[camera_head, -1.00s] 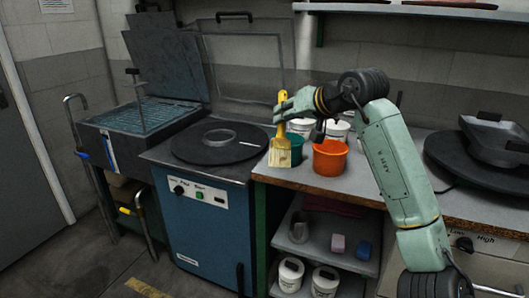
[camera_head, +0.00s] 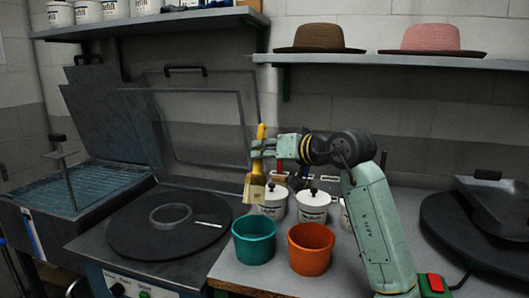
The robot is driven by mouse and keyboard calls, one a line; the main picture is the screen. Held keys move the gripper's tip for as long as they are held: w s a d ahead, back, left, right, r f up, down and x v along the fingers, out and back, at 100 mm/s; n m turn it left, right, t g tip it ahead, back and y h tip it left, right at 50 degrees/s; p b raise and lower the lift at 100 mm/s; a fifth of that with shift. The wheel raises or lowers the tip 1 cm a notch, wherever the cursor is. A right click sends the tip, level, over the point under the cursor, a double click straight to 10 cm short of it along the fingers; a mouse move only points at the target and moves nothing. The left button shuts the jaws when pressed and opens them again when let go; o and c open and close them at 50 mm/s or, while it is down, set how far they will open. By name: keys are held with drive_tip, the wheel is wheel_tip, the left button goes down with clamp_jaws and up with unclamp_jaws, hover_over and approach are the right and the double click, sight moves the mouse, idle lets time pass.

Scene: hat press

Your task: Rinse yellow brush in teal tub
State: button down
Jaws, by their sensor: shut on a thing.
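The yellow brush (camera_head: 260,133) is upright in my gripper (camera_head: 258,148), bristles down. My gripper is shut on its handle. The tan bristle head (camera_head: 254,188) hangs in the air, above the teal tub's rim in the picture. The teal tub (camera_head: 254,246) stands on the bench, left of the orange tub (camera_head: 311,252). In the picture the brush is over the tub's back part; its exact depth relative to the tub cannot be told. The tub's inside shows only in part, and I cannot make out its contents.
White lidded pots (camera_head: 313,206) stand behind the tubs. A round black plate (camera_head: 168,226) on the blue machine lies to the left. A shelf with two hats (camera_head: 320,37) runs above. Black pans (camera_head: 487,205) sit at the right.

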drive_tip(key=shift+s+f, duration=0.15)
drive_tip(key=shift+f, duration=0.25)
wheel_tip(320, 180, down, 4)
drive_tip(key=shift+f+b, duration=0.1)
drive_tip(key=shift+b, duration=1.05)
wheel_tip(320, 180, down, 8)
drive_tip(key=b, duration=0.8)
idle(1.2)
drive_tip(key=shift+r+p, duration=3.2)
drive_tip(key=shift+r, duration=2.5)
